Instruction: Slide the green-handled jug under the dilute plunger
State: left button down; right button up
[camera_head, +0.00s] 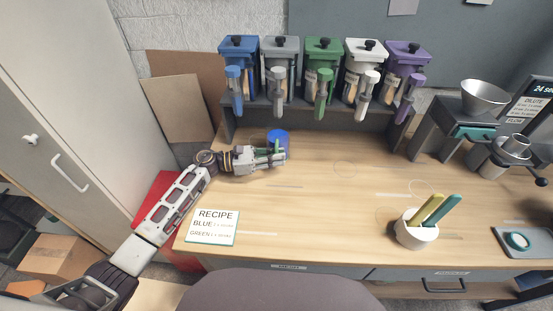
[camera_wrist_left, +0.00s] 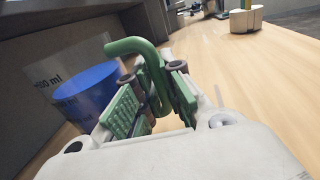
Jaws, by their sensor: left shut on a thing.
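The green-handled jug is clear, with blue inside (camera_head: 279,137). It stands upright on the table in front of the dispenser rack, near the blue and grey units. In the left wrist view its blue part (camera_wrist_left: 88,92) is left of the fingers, and its green handle (camera_wrist_left: 150,65) rises between the green finger pads. My left gripper (camera_head: 272,157) is shut on this handle. The plungers in the rack belong to blue (camera_head: 238,50), grey (camera_head: 281,50), green (camera_head: 323,50), white (camera_head: 364,55) and purple (camera_head: 406,57) units. My right gripper is out of view.
A recipe card (camera_head: 212,227) lies at the table's front left. A white cup with yellow and teal sticks (camera_head: 416,236) stands front right. A machine with a metal bowl (camera_head: 484,95) is at the right. The middle of the table is clear.

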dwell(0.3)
pick_arm(q)
jog(key=shift+f, duration=0.2)
jog(key=c, duration=1.5)
grip_release()
jog(key=shift+r, duration=0.1)
